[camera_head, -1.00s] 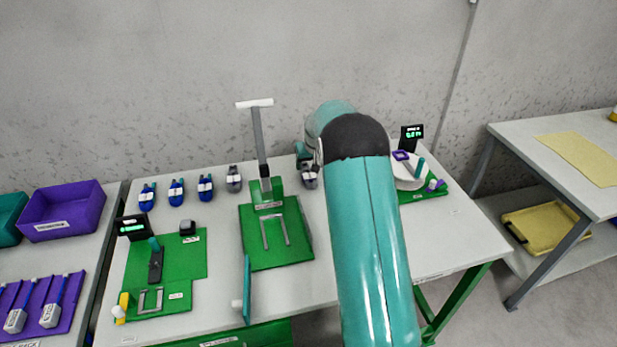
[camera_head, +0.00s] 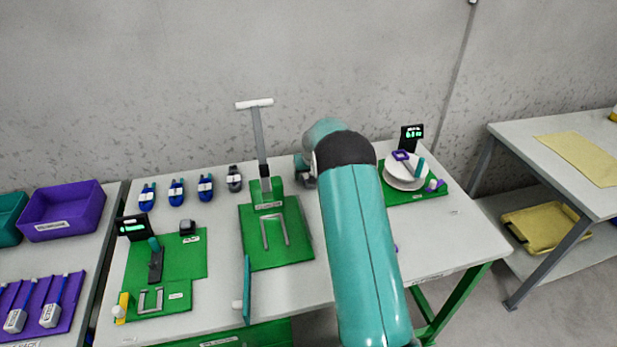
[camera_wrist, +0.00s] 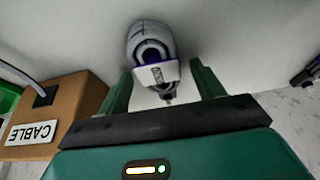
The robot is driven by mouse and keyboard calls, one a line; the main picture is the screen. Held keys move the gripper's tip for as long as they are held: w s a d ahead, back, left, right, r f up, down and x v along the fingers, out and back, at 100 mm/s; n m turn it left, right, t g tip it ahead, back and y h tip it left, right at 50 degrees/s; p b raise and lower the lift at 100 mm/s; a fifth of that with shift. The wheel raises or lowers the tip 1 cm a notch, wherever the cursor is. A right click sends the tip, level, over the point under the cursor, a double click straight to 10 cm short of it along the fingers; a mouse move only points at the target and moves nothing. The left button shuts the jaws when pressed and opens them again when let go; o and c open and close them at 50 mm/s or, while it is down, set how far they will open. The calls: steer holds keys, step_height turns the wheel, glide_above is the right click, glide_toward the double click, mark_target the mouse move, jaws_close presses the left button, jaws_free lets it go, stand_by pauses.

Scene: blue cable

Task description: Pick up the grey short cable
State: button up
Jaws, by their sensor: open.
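Another grey piece (camera_head: 308,180) lies further right, partly hidden by my arm. In the wrist view a grey cable (camera_wrist: 151,45) with a white label and purple trim lies between and just beyond the fingertips of my gripper (camera_wrist: 161,72). The fingers are apart on either side of it. I cannot tell whether either touches it. In the head view my gripper is mostly hidden behind my arm.
A brown box labelled CABLE (camera_wrist: 50,110) stands close to the left finger in the wrist view. A dark object (camera_wrist: 308,73) is at the right edge. A green press fixture (camera_head: 290,235) with a tall handle stands left of my arm. The wall is behind.

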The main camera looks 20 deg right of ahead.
steer(key=shift+f, duration=0.1)
steer(key=shift+c, duration=1.1)
steer(key=c, duration=0.9)
steer(key=shift+o, duration=0.2)
